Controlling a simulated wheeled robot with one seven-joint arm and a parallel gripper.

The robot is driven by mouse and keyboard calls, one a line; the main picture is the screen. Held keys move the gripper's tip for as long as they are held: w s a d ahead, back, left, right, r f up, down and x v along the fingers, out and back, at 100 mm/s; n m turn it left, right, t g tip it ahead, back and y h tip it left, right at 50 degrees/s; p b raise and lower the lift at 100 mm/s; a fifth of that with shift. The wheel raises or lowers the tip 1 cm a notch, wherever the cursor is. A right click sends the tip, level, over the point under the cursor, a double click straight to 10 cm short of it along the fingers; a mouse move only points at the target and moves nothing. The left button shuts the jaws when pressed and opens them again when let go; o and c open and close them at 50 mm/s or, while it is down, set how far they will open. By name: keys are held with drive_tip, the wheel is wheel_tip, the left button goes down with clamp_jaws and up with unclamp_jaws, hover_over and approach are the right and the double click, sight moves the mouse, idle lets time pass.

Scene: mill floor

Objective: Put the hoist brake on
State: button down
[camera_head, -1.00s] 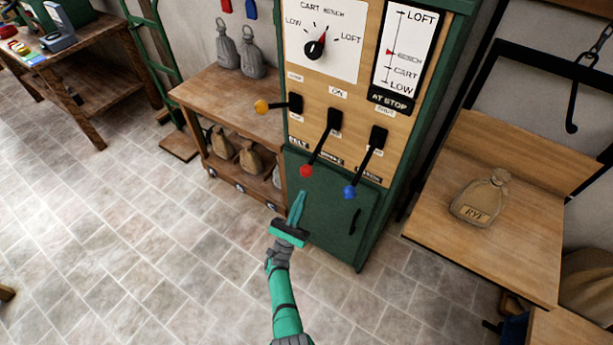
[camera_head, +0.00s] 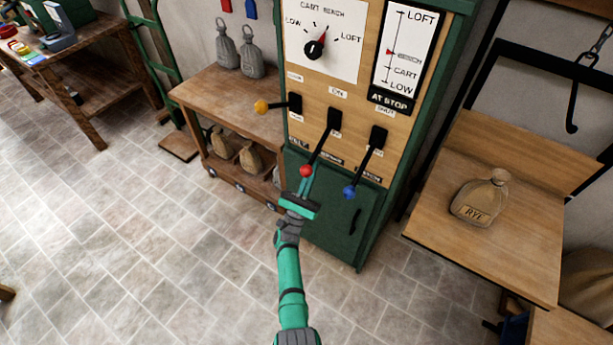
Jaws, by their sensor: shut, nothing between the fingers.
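The green hoist cabinet (camera_head: 325,205) has a wooden front with several levers. The red-knobbed lever (camera_head: 318,152) slants down to the left from its black mount, below a label that seems to read ON. The blue-knobbed lever (camera_head: 363,172) to its right also slants down. The yellow-knobbed lever (camera_head: 277,105) sticks out to the left. The small labels are too blurred to tell which lever is the brake. My gripper (camera_head: 306,181) is shut and empty. Its tips are just below the red knob; I cannot tell whether they touch it.
A RYE sack (camera_head: 480,198) lies on the wooden platform (camera_head: 520,245) at right. A shelf bench (camera_head: 215,95) stands left of the cabinet.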

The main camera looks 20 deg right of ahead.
drive_tip(key=shift+s+a+r, duration=0.2)
drive_tip(key=shift+s+a, duration=0.3)
drive_tip(key=shift+a, duration=0.1)
drive_tip(key=shift+s+a+r, duration=0.2)
drive_tip(key=shift+s+a, duration=0.3)
drive_tip(key=shift+a, duration=0.05)
drive_tip(key=shift+s+a+r, duration=0.1)
drive_tip(key=shift+s+r, duration=0.15)
drive_tip(key=shift+s, duration=0.2)
drive_tip(key=shift+a, duration=0.1)
